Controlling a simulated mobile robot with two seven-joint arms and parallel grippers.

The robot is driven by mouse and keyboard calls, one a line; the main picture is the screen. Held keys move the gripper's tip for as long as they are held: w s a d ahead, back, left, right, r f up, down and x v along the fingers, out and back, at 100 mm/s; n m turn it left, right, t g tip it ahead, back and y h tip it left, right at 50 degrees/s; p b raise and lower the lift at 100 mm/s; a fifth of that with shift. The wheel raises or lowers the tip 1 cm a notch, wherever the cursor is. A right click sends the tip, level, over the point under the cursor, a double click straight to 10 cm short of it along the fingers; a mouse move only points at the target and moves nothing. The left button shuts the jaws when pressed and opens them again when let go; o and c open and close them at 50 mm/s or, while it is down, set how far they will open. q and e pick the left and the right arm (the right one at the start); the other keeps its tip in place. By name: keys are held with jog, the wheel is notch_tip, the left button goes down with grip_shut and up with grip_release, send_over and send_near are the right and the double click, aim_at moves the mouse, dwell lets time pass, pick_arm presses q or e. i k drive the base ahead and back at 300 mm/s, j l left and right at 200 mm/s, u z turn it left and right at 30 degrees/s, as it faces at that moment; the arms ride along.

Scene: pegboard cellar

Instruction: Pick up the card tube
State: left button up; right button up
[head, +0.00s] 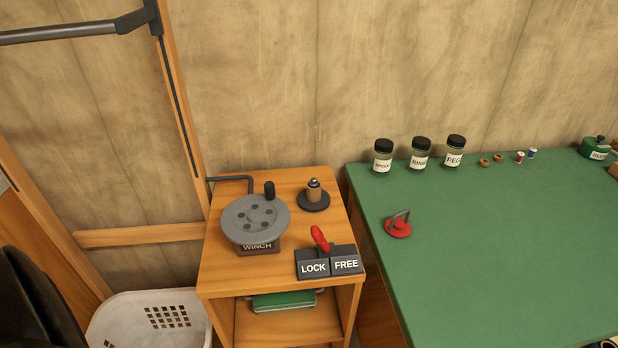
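A short brown tube (314,194), which looks like the card tube, stands upright on a round dark base at the back right of the wooden cabinet top. A grey metal tip shows above it, so it seems to sit around a post. Neither of my grippers is in view.
On the cabinet (225,275) are a grey winch wheel (252,226) with a black knob, left of the tube, and a LOCK/FREE box (328,263) with a red lever in front. A green bench (480,260) with jars (420,155) and a red-based handle (398,227) stands right. A white basket (150,325) stands lower left.

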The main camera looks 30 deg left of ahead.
aim_at(312, 195)
jog(key=u, duration=1.05)
jog(key=j+z, duration=0.25)
jog(key=i+l, duration=0.05)
jog(key=l, duration=0.05)
